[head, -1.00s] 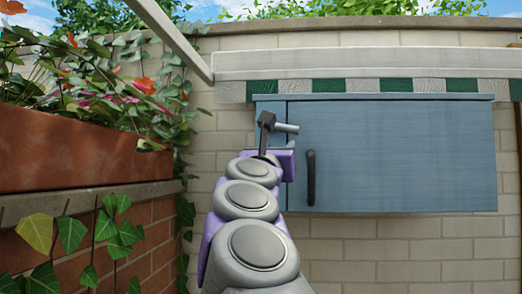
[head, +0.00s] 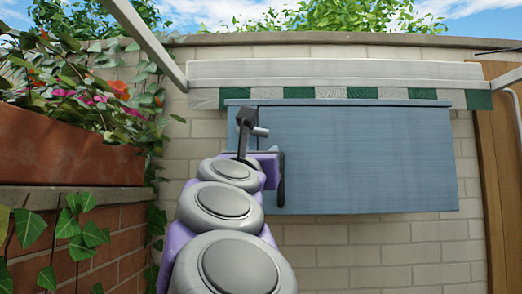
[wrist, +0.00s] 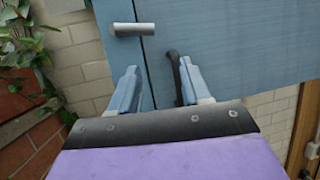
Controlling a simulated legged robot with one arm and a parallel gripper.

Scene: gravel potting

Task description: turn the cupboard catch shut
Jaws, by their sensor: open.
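The blue cupboard (head: 365,160) hangs on the brick wall, with its door closed or nearly so. Its catch (head: 260,131) is a short pale metal bar near the upper left of the cupboard. In the wrist view the catch (wrist: 133,29) lies roughly level, across the seam between the door and the narrow left strip. My gripper (wrist: 160,84) is open and empty, below the catch and apart from it. Its right finger is close to the dark door handle (wrist: 174,70); I cannot tell whether they touch.
A planter (head: 65,150) with leaves and flowers stands on a brick ledge at the left. A pale awning beam (head: 330,72) with a green and white edge runs above the cupboard. A wooden post or door (head: 492,170) stands at the right. The wall below the cupboard is clear.

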